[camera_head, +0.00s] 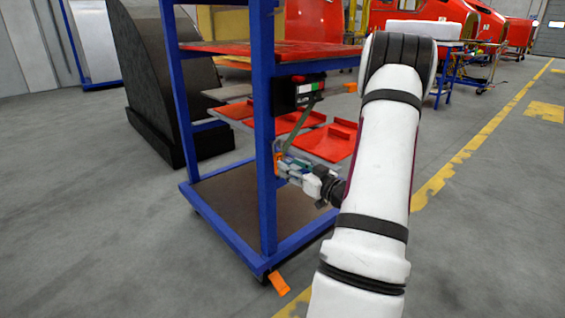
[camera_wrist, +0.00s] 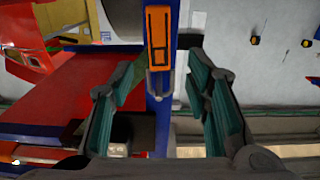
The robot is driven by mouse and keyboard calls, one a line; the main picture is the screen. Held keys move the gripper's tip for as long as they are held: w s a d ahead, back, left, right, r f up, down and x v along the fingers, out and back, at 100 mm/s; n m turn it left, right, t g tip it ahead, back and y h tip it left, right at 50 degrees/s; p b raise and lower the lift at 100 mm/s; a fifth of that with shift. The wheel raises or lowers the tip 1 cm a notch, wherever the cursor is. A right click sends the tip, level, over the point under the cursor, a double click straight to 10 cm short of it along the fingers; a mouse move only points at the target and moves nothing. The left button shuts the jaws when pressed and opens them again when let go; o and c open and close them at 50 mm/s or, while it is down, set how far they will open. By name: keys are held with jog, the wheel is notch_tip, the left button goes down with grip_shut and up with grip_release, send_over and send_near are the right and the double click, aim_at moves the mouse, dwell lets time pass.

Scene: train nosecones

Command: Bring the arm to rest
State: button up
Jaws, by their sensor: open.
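My gripper (camera_head: 287,168) is at the near post of a blue-framed cart (camera_head: 264,130), in front of its shelves, at the end of my white arm. In the wrist view my gripper (camera_wrist: 165,85) has its two green-padded fingers spread wide apart with nothing held between them. An orange tag (camera_wrist: 158,27) hangs on the blue post just beyond the fingertips. Whether a finger touches the post cannot be told.
The cart holds red panels (camera_head: 300,120) and a black box (camera_head: 298,92). An orange tag (camera_head: 278,283) is by its lower corner. A dark curved block (camera_head: 140,80) stands to the left. Grey floor (camera_head: 80,240) is free at the lower left.

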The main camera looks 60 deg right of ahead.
jog(key=v, duration=0.5)
jog(key=shift+s, duration=0.2)
jog(key=shift+a, duration=0.1)
